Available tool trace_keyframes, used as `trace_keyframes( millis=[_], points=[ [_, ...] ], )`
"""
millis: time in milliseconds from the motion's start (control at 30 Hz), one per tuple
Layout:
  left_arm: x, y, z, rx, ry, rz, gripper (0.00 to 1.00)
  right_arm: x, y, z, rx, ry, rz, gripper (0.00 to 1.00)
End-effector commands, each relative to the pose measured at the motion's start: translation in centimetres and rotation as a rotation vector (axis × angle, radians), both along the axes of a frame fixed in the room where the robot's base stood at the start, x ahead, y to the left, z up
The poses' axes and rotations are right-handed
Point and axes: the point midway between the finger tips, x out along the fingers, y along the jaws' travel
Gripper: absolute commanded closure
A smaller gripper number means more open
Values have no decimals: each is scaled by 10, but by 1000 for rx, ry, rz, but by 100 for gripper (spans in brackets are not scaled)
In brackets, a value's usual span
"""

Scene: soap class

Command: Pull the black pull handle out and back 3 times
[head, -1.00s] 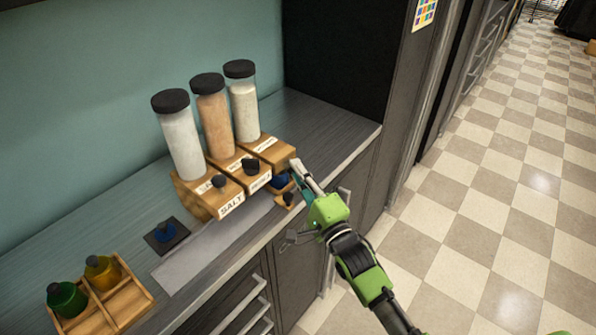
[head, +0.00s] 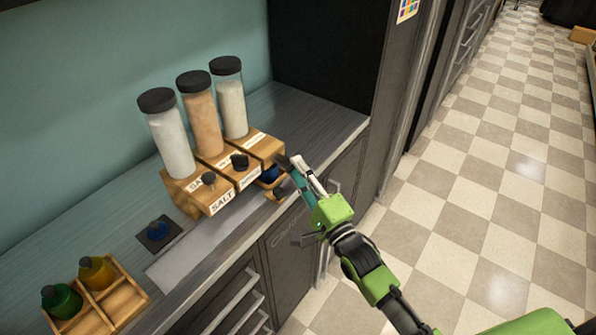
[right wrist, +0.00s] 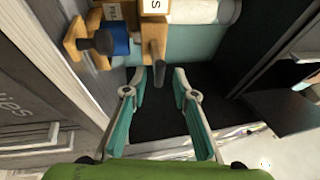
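The black pull handle (right wrist: 159,74) sticks out from a wooden piece (right wrist: 153,38) of the rightmost dispenser in the right wrist view. My right gripper (right wrist: 153,84) is open, with one teal-padded finger on each side of the handle, not visibly pressing on it. In the head view the right gripper (head: 290,160) is at the front of that dispenser, and its fingers largely hide the handle. A wooden dispenser block (head: 197,196) holds a salt jar (head: 172,145), an orange jar (head: 207,122) and a pale jar (head: 233,108). My left gripper is not in view.
A blue bottle (right wrist: 117,38) with a black cap sits just left of the handle, under the dispenser. A wooden tray (head: 128,297) holds green and yellow bottles. Tall dark cabinet (head: 325,55) is to the right.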

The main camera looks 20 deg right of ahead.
Motion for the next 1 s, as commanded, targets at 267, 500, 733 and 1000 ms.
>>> trace_keyframes(
  millis=[267, 500, 733, 1000],
  points=[
    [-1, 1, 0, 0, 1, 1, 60, -12, -3, -3, -1, 2, 0, 74],
    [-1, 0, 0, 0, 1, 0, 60, -59, -16, -13, -1, 5, 0, 74],
    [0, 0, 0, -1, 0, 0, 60, -99, -28, -20, -2, 3, 0, 74],
    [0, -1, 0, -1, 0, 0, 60, -115, -32, -22, 0, 0, -1, 74]
  ],
)
